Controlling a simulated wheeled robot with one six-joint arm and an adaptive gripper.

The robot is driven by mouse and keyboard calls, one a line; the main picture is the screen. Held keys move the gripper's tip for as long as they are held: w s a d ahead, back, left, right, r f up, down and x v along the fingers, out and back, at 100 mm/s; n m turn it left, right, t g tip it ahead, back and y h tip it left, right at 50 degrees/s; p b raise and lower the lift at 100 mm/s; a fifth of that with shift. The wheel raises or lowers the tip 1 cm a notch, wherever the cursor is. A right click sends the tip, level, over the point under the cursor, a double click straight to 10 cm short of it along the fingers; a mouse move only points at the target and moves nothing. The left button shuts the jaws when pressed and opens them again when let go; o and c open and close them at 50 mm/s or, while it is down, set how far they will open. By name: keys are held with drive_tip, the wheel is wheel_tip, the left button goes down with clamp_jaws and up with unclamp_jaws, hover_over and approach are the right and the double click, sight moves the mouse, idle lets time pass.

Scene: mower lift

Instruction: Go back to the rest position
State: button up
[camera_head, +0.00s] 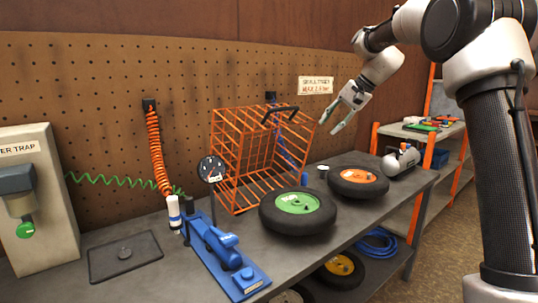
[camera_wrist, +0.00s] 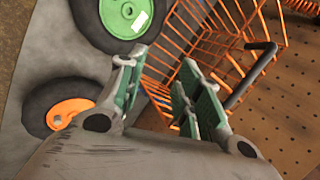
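My gripper (camera_head: 343,116) is raised above the bench, to the right of the orange wire cage (camera_head: 216,149) and over the wheel with the orange hub. In the wrist view my gripper (camera_wrist: 160,88) shows its two green-padded fingers spread apart with nothing between them. My arm comes in from the right side of the head view, with its elbow high. The gripper touches nothing that I can see.
On the bench (camera_head: 148,236) are a green-hub wheel (camera_head: 298,204), an orange-hub wheel (camera_head: 358,181), a blue pump (camera_head: 224,250) with a gauge, a dark flat plate (camera_head: 125,256) and a small compressor (camera_head: 401,159). A pegboard (camera_head: 60,85) stands behind. An orange-framed shelf (camera_head: 455,130) is at right.

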drive_tip(key=s+d+f+n+h, duration=0.2)
drive_tip(key=s+d+f, duration=0.1)
drive_tip(key=s, duration=1.1)
drive_tip(key=s+d+f+n+h, duration=0.2)
drive_tip(key=s+d, duration=0.3)
drive_tip(key=s, duration=0.9)
drive_tip(key=s+d+f+n+t+h, duration=0.1)
drive_tip(key=s+d+f, duration=0.3)
drive_tip(key=s, duration=1.1)
drive_tip(key=shift+d+n+h, duration=0.3)
drive_tip(key=shift+n+h, duration=0.3)
drive_tip(key=shift+h, duration=0.1)
drive_tip(key=shift+s+f, duration=0.1)
